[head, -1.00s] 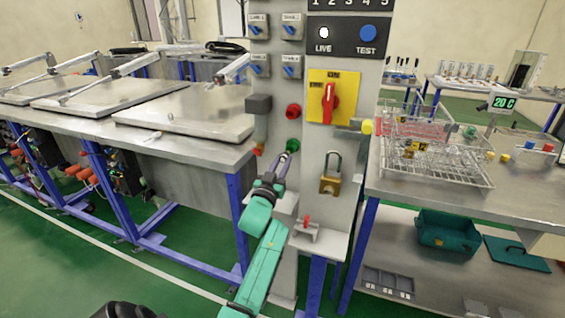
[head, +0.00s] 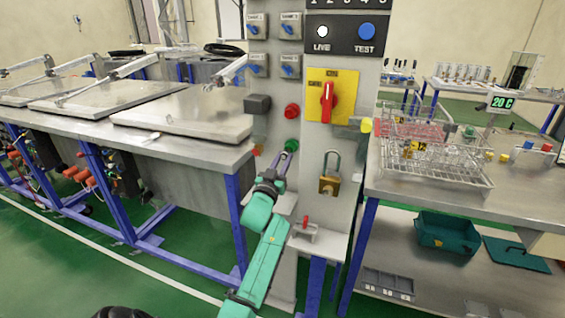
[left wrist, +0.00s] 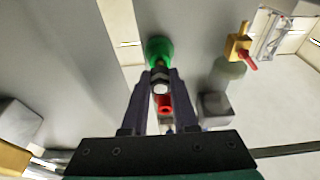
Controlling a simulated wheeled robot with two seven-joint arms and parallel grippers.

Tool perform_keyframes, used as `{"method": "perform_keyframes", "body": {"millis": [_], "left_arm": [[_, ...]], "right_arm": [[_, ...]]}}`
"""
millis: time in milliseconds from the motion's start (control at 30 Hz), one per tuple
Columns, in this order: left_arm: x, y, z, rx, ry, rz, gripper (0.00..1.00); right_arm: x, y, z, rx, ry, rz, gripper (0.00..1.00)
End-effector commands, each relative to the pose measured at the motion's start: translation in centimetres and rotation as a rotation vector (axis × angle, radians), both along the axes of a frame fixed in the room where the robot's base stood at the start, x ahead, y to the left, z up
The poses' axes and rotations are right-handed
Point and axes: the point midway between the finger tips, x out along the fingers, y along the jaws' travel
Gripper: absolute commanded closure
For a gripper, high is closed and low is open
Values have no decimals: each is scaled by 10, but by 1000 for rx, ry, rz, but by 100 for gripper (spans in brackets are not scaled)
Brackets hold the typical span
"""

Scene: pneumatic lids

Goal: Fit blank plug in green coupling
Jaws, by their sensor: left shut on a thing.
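The green coupling (head: 291,145) sticks out of the grey panel, below a red coupling (head: 292,111). My left gripper (head: 286,160) is just below and in front of the green coupling. In the left wrist view, my left gripper (left wrist: 160,78) is shut on a small dark and pale piece, seemingly the blank plug (left wrist: 160,88). The green coupling (left wrist: 159,47) is straight beyond the fingertips there, and the plug's far end overlaps it. I cannot tell whether they touch or the plug is inside. The fingers hide most of the plug. My right gripper is not in view.
A brass padlock (head: 329,185) hangs right of my left arm, and a red-handled clamp (head: 305,229) sits below it. A yellow switch plate (head: 340,95) is above. Wire racks (head: 430,160) stand on the right bench. A steel bench (head: 200,140) lies left.

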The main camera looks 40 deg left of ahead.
Motion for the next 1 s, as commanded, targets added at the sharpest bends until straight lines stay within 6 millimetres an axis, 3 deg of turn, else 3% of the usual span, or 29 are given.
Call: {"method": "perform_keyframes", "body": {"millis": [700, 733, 800, 1000], "left_arm": [[15, 5, 0, 0, 0, 0, 100], [15, 5, 0, 0, 0, 0, 65], [15, 5, 0, 0, 0, 0, 39], [15, 5, 0, 0, 0, 0, 38]], "right_arm": [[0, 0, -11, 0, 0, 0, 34], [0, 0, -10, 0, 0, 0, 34], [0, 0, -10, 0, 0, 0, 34], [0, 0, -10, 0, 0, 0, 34]]}}
